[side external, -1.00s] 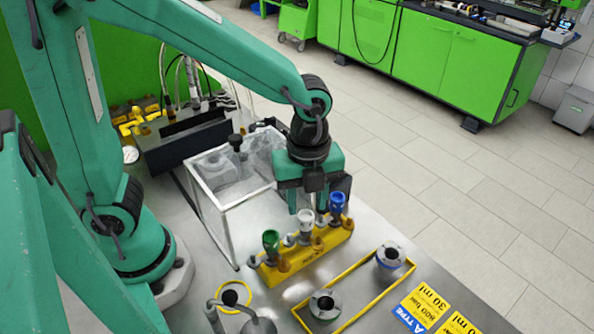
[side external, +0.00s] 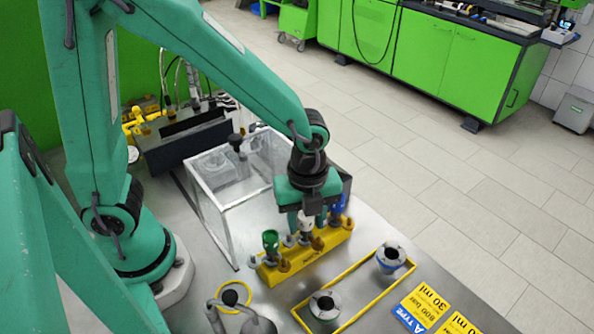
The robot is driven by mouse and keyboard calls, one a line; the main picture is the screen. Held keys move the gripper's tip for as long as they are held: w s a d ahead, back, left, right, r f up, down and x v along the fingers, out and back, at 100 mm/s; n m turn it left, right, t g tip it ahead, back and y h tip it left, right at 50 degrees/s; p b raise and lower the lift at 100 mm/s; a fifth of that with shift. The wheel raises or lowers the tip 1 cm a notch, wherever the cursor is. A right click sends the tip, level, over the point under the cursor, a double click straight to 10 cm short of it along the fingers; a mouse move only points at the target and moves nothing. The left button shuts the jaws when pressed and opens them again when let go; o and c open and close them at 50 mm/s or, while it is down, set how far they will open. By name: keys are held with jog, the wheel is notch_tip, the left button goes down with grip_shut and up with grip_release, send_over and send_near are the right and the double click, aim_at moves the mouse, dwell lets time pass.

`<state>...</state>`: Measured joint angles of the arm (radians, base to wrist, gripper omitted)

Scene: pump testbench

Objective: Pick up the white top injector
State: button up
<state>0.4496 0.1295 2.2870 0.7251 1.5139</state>
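The white top injector (side external: 305,224) stands in the middle of the yellow rack (side external: 318,250), and only part of its white top shows. My gripper (side external: 307,216) is right above and around it, pointing down, with a finger near each side. The view does not show whether the fingers touch it or have closed on it. The green top injector (side external: 271,241) stands to its left in the rack. The blue top injector (side external: 338,208) stands to its right, partly hidden by my gripper.
A clear box (side external: 222,205) is just behind the rack. In front, a yellow rectangular frame (side external: 363,278) holds two round fittings (side external: 324,303) (side external: 391,256). Yellow labels (side external: 425,303) lie at the table's right.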

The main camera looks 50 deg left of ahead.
dwell(0.3)
grip_shut()
jog(key=shift+r, duration=0.15)
jog(key=shift+r, duration=4.95)
jog(key=shift+r, duration=0.1)
